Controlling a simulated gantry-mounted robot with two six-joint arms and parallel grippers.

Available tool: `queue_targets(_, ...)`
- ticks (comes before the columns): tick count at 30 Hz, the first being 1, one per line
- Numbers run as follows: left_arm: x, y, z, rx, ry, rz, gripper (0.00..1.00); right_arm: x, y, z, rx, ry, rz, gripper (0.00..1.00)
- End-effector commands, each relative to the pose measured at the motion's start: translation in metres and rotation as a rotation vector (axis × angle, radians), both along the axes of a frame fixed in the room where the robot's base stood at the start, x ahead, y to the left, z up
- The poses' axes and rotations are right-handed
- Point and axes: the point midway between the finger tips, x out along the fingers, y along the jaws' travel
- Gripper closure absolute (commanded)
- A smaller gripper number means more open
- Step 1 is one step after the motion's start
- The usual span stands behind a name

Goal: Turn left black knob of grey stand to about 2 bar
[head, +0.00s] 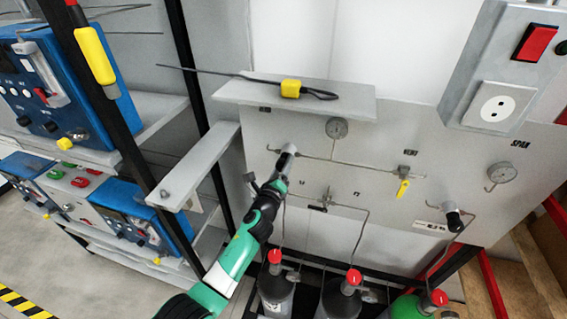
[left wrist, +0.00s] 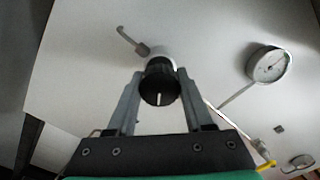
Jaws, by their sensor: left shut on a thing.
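The left black knob (left wrist: 160,84) sits on the grey stand's panel (head: 398,140), with a white mark on its face pointing down in the left wrist view. My left gripper (left wrist: 155,90) is shut on this knob, one finger on each side. In the head view the gripper (head: 287,162) is at the panel's left part and hides most of the knob. The left gauge (head: 337,128) is on the panel to the right of the knob; it also shows in the left wrist view (left wrist: 269,64). Its needle is too small to read surely. My right gripper is not in view.
A second black knob (head: 454,220) and another gauge (head: 503,172) are on the panel's right. A yellow-handled valve (head: 403,188) sits between. A shelf (head: 345,97) overhangs the panel. Gas cylinders with red caps (head: 354,277) stand below. Blue instruments (head: 60,85) fill the left rack.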

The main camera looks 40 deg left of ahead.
Motion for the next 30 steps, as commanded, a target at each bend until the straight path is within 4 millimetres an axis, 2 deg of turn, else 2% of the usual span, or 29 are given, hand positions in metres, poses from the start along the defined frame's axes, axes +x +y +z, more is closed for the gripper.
queue_targets(9,-0.0001,0.0004,0.0008,0.101,0.048,0.001,1.0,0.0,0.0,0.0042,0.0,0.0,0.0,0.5)
queue_targets(24,0.0,0.0004,0.0006,0.117,0.054,0.0,1.0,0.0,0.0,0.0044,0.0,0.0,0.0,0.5)
queue_targets(25,0.0,0.0004,0.0006,0.117,0.054,0.001,0.43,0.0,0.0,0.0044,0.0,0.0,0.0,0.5)
queue_targets(29,0.0,0.0003,0.0006,0.117,0.054,0.0,0.2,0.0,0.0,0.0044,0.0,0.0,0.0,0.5)
queue_targets(30,0.0,0.0003,0.0006,0.116,0.054,0.001,0.19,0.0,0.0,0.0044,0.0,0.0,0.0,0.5)
